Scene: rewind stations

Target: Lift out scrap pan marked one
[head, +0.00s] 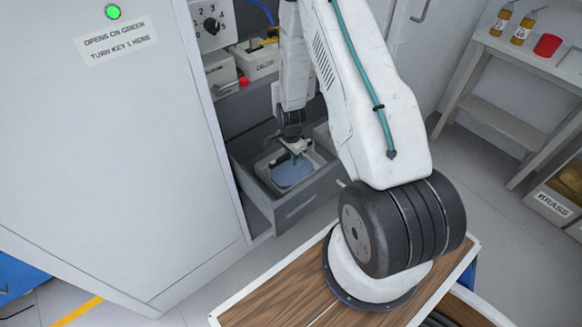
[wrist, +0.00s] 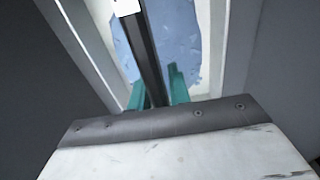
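A pale scrap pan (head: 262,171) with a blue inside sits in an open grey drawer (head: 300,200) at the foot of the cabinet. Its blue inside and pale sides also show in the wrist view (wrist: 205,85). A dark bar (wrist: 143,50), seemingly the pan's handle, runs across it, with a white tag (wrist: 127,6) cut off at the top edge; no mark is readable. My gripper (head: 294,155) reaches down over the pan. Its teal fingers (wrist: 160,92) stand on either side of the bar; I cannot tell whether they touch it.
The drawer walls are close around the pan. A grey cabinet door (head: 120,150) stands at the left. Above the drawer are a dial panel (head: 210,22), small boxes (head: 254,60) and a red knob (head: 244,82). A shelf (head: 540,60) with bottles stands at the right. Floor is clear between.

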